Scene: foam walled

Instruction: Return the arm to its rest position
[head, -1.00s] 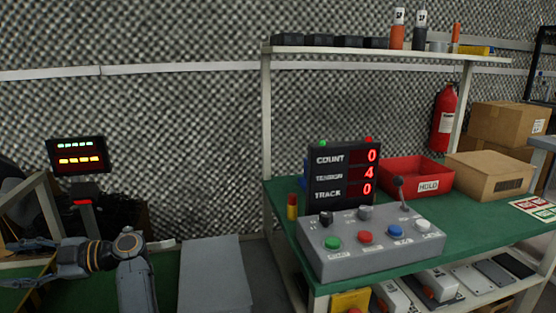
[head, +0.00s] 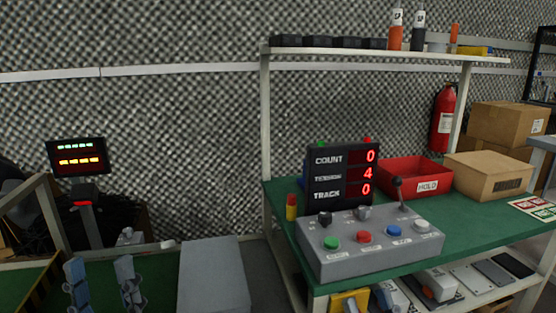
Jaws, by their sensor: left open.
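My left gripper (head: 101,268) is at the lower left of the head view. Its two grey-blue fingers point up and stand well apart, with nothing between them. The rest of that arm is below the picture's edge. Small grey-blue parts, perhaps of my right gripper (head: 368,298), show at the bottom edge in front of the green bench's lower shelf. Its jaws cannot be made out. The grey control box (head: 370,248) on the green bench has green, red, blue and white buttons and a black-knobbed lever. Its display (head: 342,175) reads count 0, tension 4, track 0.
A red bin (head: 410,172) marked HOLD and a cardboard box (head: 488,174) stand on the bench. A grey block (head: 213,275) is right of my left gripper. A small lit display (head: 78,156) stands behind it. A fire extinguisher (head: 443,120) hangs behind the bench.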

